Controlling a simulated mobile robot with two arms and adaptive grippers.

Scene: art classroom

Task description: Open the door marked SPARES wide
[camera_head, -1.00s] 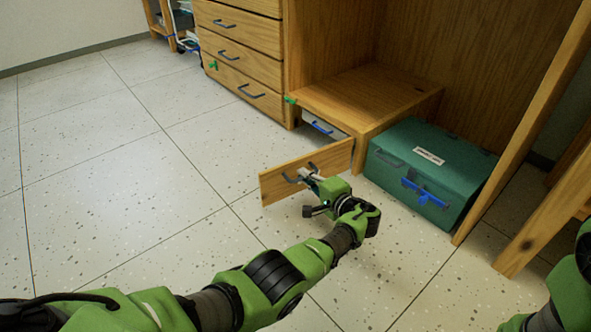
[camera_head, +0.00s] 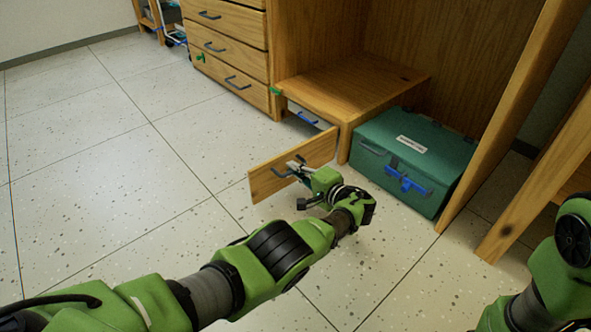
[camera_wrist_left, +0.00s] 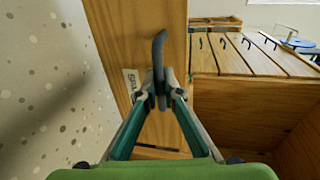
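The SPARES door (camera_head: 268,182) is a small wooden panel at the low compartment, swung partly open and standing out over the floor in the head view. In the left wrist view its white label (camera_wrist_left: 132,83) reads sideways, partly hidden by my finger. The dark bar handle (camera_wrist_left: 159,48) is on the door's face. My left gripper (camera_wrist_left: 160,92) has its two fingers closed in on the handle from both sides; it also shows at the door in the head view (camera_head: 302,168). My right arm shows at the lower right, its gripper out of view.
A teal case (camera_head: 410,165) with blue latches stands on the floor right of the compartment. Drawers (camera_head: 228,50) are at the back left. A blue handle (camera_head: 308,118) shows inside the compartment. Wooden legs (camera_head: 505,215) stand at right. The floor at left is clear.

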